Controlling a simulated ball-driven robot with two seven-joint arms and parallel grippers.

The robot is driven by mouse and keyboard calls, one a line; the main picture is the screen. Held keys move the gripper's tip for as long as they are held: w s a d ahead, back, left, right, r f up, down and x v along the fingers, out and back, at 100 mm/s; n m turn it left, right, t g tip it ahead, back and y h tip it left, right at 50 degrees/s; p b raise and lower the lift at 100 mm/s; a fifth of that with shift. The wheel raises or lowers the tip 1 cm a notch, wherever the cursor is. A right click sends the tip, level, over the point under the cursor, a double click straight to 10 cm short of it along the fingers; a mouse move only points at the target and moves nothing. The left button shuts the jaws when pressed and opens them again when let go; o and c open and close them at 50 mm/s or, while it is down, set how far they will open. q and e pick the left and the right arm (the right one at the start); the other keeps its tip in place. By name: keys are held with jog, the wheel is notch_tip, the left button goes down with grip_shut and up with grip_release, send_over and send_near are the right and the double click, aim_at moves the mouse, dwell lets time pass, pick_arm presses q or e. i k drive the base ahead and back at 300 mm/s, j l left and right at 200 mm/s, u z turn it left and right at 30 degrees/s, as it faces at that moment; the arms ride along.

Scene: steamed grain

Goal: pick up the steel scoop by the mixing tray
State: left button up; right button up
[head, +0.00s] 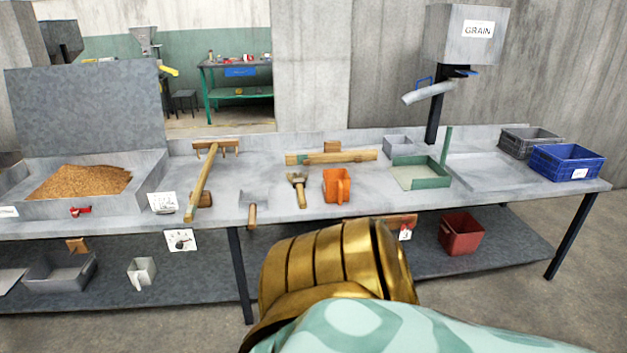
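A small grey metal scoop (254,197) with a short wooden handle lies on the grey bench top, left of centre, its handle towards the front edge. It looks like the steel scoop. Left of it, a wide grey metal tray (150,193) holds a heap of brown grain (82,182); I cannot tell whether this is the mixing tray. My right arm, gold and pale green, crosses the lower middle in front of the bench. Neither of my grippers shows in the head view.
A long wooden rake (200,180) lies left of the scoop. A wooden-handled brush (299,189) and an orange scoop (337,186) lie right of it. A green-rimmed tray (430,180) and blue crate (567,163) stand farther right. A grey jug (141,272) stands on the lower shelf.

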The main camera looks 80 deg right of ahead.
aim_at(252, 202)
jog(key=z, duration=3.25)
jog(key=i+j+z, duration=0.1)
jog(key=j+z, duration=0.35)
jog(key=j, duration=0.4)
jog(key=j+z, duration=0.45)
jog(key=j, duration=0.4)
